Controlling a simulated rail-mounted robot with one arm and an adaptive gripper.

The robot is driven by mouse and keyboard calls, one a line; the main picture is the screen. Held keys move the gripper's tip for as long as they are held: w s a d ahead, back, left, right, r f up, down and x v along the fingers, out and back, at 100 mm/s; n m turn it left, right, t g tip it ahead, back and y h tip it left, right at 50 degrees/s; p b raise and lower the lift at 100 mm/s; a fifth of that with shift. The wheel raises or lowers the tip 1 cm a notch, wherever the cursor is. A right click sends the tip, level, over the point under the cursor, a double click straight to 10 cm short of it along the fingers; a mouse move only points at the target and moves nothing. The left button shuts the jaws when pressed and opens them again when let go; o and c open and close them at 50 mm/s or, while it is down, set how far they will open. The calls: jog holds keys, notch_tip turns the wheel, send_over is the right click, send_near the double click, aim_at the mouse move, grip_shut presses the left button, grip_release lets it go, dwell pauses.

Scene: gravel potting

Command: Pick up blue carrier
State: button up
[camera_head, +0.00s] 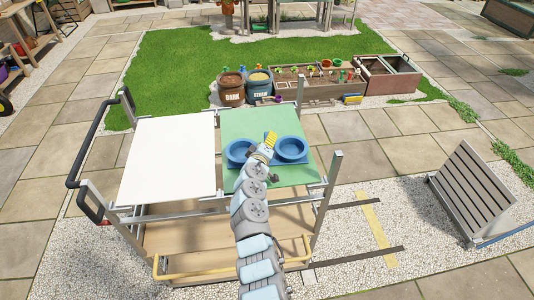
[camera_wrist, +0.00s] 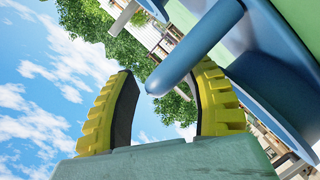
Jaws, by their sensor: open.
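The blue carrier (camera_head: 280,163) stands on the green mat (camera_head: 297,179) on the right half of the cart top. It bears two round blue bowls, one left (camera_head: 238,151) and one right (camera_head: 291,148). My gripper (camera_head: 270,138) is over the carrier's middle, between the bowls, and partly hides it. In the wrist view, my gripper's two yellow ridged fingers (camera_wrist: 165,72) are open. A rounded blue bar (camera_wrist: 200,45) of the carrier reaches across the gap between them, its end in the opening. I cannot tell whether it touches a finger.
A white board (camera_head: 170,155) covers the cart's left half. Upright posts stand at the cart's corners, and a dark handle (camera_head: 85,145) is on its left. Two labelled pots (camera_head: 231,88) and wooden planters (camera_head: 310,85) stand behind. A slatted panel (camera_head: 470,190) stands at right.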

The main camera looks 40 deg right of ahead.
jog(key=shift+w+d, duration=0.3)
jog(key=shift+d, duration=0.1)
grip_shut()
